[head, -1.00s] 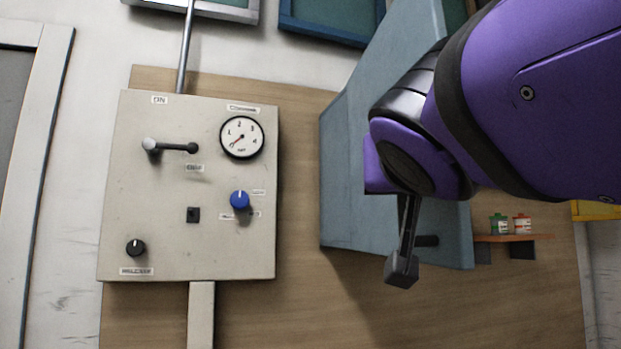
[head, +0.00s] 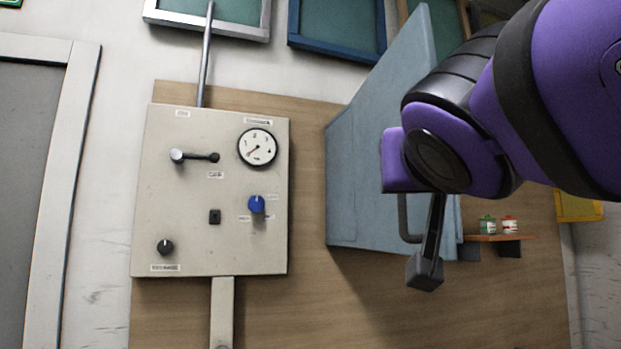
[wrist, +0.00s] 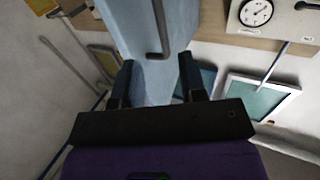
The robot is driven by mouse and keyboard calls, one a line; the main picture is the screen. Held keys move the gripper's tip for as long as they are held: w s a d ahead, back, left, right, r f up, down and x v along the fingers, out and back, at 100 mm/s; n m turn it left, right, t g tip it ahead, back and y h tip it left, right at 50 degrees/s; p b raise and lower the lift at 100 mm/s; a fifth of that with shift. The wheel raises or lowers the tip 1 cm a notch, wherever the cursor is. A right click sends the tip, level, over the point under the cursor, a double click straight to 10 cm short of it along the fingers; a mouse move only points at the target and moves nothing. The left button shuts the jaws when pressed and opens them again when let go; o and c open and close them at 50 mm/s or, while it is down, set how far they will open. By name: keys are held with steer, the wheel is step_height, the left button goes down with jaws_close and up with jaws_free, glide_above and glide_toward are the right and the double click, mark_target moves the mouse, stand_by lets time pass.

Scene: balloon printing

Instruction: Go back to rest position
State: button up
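My gripper (head: 425,272) hangs below my purple arm at the right of the head view, in front of the blue-grey cabinet panel (head: 365,180). In the wrist view my gripper (wrist: 157,78) is open, with two dark fingers apart and nothing between them. A grey bar handle (wrist: 157,28) on the blue panel stands beyond the fingertips, apart from them. The handle (head: 404,222) also shows in the head view, partly behind my gripper.
A beige control box (head: 215,190) with a gauge (head: 257,147), a lever (head: 195,156) and a blue knob (head: 256,204) is on the wooden board at left. A small shelf (head: 495,238) with two small cans is at right. Framed screens (head: 337,25) hang above.

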stand_by(0.3)
steer(key=d+f+g, duration=0.5)
steer(key=d+f, duration=0.6)
steer(key=f, duration=0.2)
steer(key=s+d+f+n+g+y, duration=0.1)
steer(key=s+d+f+g, duration=0.1)
steer(key=f, duration=0.6)
steer(key=s+d+f+n+g+y, duration=0.1)
steer(key=s+d+f+g+y, duration=0.1)
steer(key=f, duration=0.6)
steer(key=s+d+g, duration=0.1)
steer(key=s+g, duration=0.1)
steer(key=g, duration=0.1)
steer(key=shift+s, duration=0.15)
